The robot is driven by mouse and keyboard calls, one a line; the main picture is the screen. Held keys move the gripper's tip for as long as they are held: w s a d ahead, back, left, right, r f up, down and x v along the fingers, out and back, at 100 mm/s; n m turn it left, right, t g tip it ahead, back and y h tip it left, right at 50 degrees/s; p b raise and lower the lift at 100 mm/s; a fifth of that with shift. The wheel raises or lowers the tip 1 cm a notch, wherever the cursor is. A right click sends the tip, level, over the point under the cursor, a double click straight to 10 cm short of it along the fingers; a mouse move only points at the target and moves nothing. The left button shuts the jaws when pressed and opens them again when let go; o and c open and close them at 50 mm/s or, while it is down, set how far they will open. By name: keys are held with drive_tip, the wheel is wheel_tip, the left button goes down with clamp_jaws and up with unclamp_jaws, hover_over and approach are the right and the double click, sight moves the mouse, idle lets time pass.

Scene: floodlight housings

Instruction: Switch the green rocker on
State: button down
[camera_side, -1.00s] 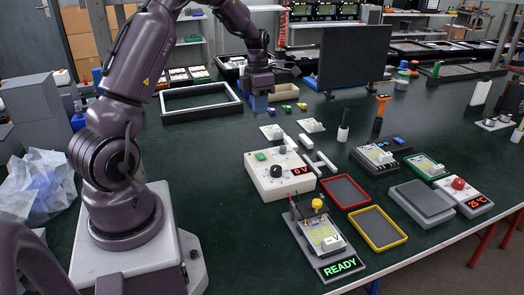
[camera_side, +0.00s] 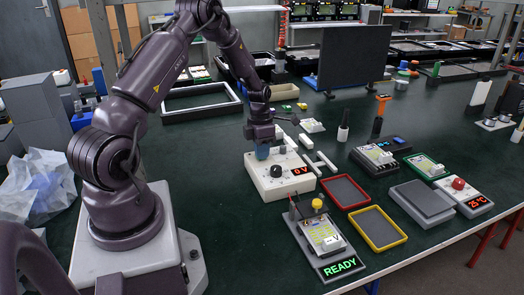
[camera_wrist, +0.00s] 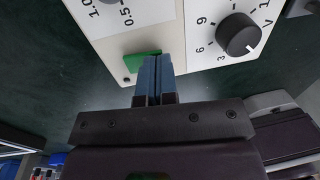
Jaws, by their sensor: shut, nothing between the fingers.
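The green rocker (camera_wrist: 141,62) is on the white power supply box (camera_side: 273,187), near one edge of its top face. In the wrist view my gripper (camera_wrist: 158,58) is shut and empty, its blue fingertips overlapping the right part of the rocker. I cannot tell whether they touch it. In the side view my gripper (camera_side: 262,156) is over the rear left of the box and hides the rocker. The black knob (camera_side: 276,170) also shows in the wrist view (camera_wrist: 238,34). The red display (camera_side: 300,171) reads 0 V.
A board with a green READY display (camera_side: 340,267) stands in front of the box. A red-rimmed tray (camera_side: 325,184) and a yellow-rimmed tray (camera_side: 404,238) lie to the right. White bars (camera_side: 306,142) lie close behind the box. The green table is clear to its left.

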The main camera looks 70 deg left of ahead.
drive_tip(key=shift+d+f, duration=0.1)
drive_tip(key=shift+f, duration=0.15)
idle(0.4)
drive_tip(key=shift+a+r, duration=0.3)
drive_tip(key=shift+a, duration=0.5)
wheel_tip(320, 180, up, 14)
drive_tip(key=d, duration=0.1)
drive_tip(key=shift+d, duration=0.4)
